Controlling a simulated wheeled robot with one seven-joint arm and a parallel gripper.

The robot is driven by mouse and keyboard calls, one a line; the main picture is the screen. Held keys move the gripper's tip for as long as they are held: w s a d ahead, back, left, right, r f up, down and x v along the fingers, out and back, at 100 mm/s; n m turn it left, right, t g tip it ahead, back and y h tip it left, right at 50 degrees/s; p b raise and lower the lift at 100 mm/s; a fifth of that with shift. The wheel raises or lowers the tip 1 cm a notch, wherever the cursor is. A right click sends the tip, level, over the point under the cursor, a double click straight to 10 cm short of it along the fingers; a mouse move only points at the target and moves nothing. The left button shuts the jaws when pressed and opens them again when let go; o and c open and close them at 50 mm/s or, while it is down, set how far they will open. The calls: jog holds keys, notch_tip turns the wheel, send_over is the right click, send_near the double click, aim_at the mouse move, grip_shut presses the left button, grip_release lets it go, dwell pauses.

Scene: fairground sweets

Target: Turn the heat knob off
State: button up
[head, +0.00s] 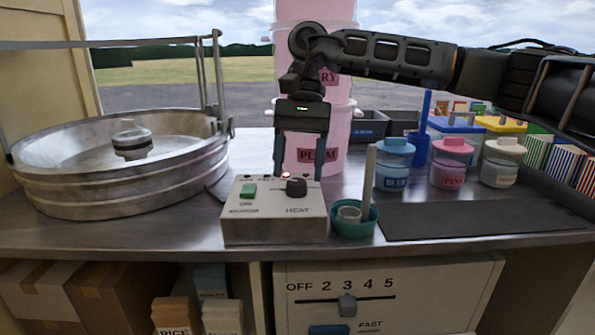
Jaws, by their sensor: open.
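The heat knob (296,187) is a small dark round knob on top of a grey-white control box (273,225), above the label HEAT. The box stands at the front edge of the metal counter. A small red light (286,175) glows behind the knob, and a green switch (249,190) sits to its left. My gripper (298,172) points down with its two fingers apart, one on each side of the knob as seen here. It is open and empty. I cannot tell whether the fingers touch the knob or stand behind it.
A wide metal pan (120,185) fills the counter's left. A teal cup (354,222) with a pale stick stands close right of the box. Blue, pink and white jars (393,165) stand farther right, behind a dark mat (470,219). Pink tubs (345,130) stand behind my gripper.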

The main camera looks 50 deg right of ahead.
jog(key=v, duration=0.6)
jog(key=shift+p, duration=0.3)
